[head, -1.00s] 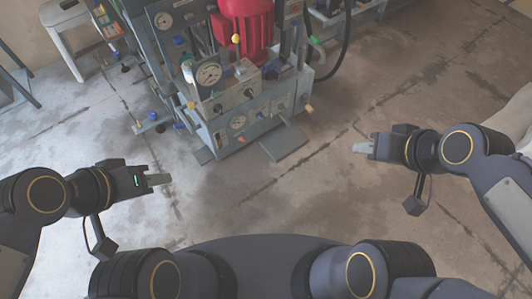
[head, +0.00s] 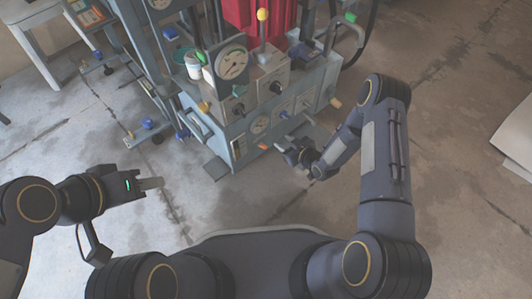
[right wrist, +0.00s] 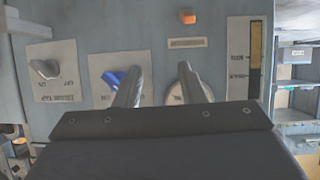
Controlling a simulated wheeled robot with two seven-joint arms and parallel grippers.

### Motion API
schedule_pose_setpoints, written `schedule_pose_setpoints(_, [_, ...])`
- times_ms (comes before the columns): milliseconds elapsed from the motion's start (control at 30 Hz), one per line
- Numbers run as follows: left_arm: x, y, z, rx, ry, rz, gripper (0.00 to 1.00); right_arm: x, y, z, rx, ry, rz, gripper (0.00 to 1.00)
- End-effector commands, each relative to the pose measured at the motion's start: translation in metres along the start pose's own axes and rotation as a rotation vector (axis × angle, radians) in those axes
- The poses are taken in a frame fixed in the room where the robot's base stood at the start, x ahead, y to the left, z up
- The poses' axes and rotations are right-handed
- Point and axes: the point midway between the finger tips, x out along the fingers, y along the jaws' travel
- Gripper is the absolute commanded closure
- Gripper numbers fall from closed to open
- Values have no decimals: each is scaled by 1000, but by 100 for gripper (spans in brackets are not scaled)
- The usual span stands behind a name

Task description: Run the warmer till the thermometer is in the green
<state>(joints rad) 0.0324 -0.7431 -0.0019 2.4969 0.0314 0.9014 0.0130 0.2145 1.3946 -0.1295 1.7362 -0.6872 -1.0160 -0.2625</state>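My right gripper (head: 281,147) is at the lower front panel. In the right wrist view its two fingers (right wrist: 157,88) are apart with nothing between them. The left-hand finger partly covers a blue switch (right wrist: 112,78); the other covers part of a pale round plate. Any contact is unclear. My left gripper (head: 150,184) is over bare floor at the left; its finger gap is not visible.
The panel appears upside down in the right wrist view. It has a grey switch (right wrist: 45,68) with an on/off label, an orange knob (right wrist: 187,16) and a yellow-and-black strip (right wrist: 256,55). A white stool (head: 35,40) stands back left. Floor right is mostly clear.

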Motion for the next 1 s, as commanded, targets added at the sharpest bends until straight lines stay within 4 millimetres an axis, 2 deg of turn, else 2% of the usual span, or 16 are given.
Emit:
schedule_pose_setpoints(33, [7, -3, 4, 0, 0, 0, 64, 7, -14, 21, 3, 19, -21, 64])
schedule_pose_setpoints(100, [9, -4, 5, 0, 0, 0, 64, 11, -27, 33, 3, 44, -39, 64])
schedule_pose_setpoints(200, [12, -6, 6, 0, 0, 0, 64, 15, -37, 41, 3, 67, -52, 64])
schedule_pose_setpoints(700, [37, -17, 19, 0, 0, 0, 64, 83, -42, 38, 3, 71, -55, 64])
schedule_pose_setpoints(1000, [38, -18, 19, 0, 0, 0, 64, 90, -43, 35, 4, 69, -55, 64])
